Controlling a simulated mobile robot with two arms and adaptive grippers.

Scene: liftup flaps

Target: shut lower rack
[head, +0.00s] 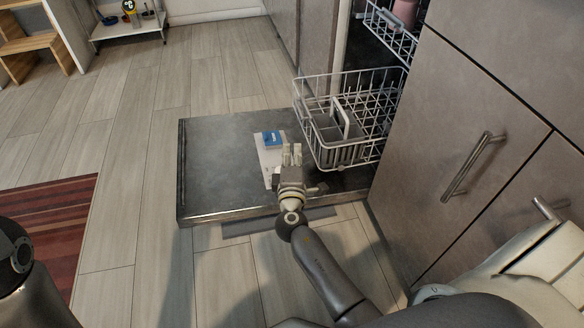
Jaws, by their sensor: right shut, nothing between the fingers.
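The lower rack (352,118), a pale wire basket with a cutlery holder (338,120), is pulled partly out over the open dishwasher door (215,165). The door lies flat and low above the floor. My right gripper (292,150) is over the door, just left of the rack's front left corner, with its fingers together and empty. I cannot tell whether it touches the rack. My left gripper is not visible; only part of my left arm shows at the lower left.
An upper rack (392,32) with a pink item (405,12) also sticks out. A cabinet front with a metal handle (472,166) stands close on the right. A striped rug (50,225) and open floor lie to the left. A wheeled shelf (128,25) stands at the back.

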